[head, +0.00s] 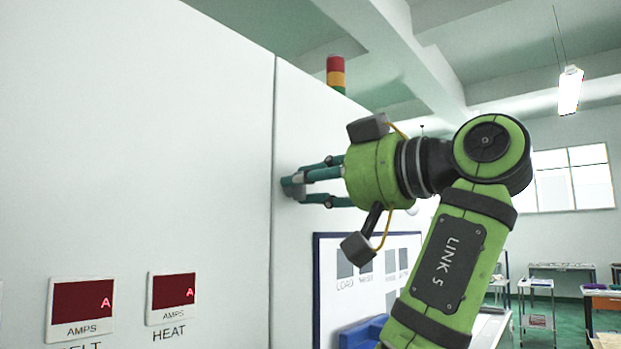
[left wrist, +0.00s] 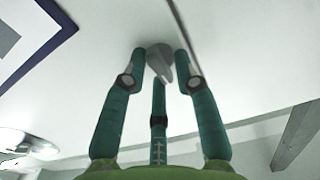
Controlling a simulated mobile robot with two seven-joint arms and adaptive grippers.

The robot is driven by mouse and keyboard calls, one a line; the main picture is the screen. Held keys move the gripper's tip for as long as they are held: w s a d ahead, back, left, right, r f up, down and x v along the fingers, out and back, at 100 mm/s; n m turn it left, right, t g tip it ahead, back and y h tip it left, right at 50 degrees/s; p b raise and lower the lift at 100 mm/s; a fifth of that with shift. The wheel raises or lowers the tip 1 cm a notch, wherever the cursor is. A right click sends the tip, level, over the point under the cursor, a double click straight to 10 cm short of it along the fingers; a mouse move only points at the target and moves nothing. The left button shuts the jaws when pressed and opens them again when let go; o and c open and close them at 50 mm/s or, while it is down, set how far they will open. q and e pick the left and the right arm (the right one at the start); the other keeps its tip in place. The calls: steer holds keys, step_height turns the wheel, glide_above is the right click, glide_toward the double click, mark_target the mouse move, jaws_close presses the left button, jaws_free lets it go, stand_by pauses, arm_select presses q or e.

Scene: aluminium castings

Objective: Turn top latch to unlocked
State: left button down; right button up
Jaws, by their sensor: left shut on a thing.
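The top latch (left wrist: 158,60) is a small grey knob on the white cabinet panel, beside the panel seam. It shows best in the left wrist view, and its turned angle is hard to read. My left gripper (head: 294,187) has teal fingers and reaches the panel from the right in the head view. In the left wrist view the fingers of my left gripper (left wrist: 160,75) close around the latch from several sides. The fingertips partly hide the latch in the head view. My right gripper is in neither view.
The white cabinet (head: 150,130) fills the left side, with two red AMPS displays, one (head: 82,308) and a HEAT one (head: 172,292). A blue-framed board (head: 318,290) is below the gripper. A red, orange and green signal light (head: 337,73) stands above. Open room lies to the right.

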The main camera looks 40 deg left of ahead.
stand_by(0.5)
arm_select(q)
steer(key=c, duration=1.3)
jaws_free()
steer(key=shift+o, duration=0.6)
steer(key=shift+w+a, duration=0.15)
steer(key=d, duration=0.7)
steer(key=shift+s+d, duration=0.3)
steer(key=shift+a, duration=0.1)
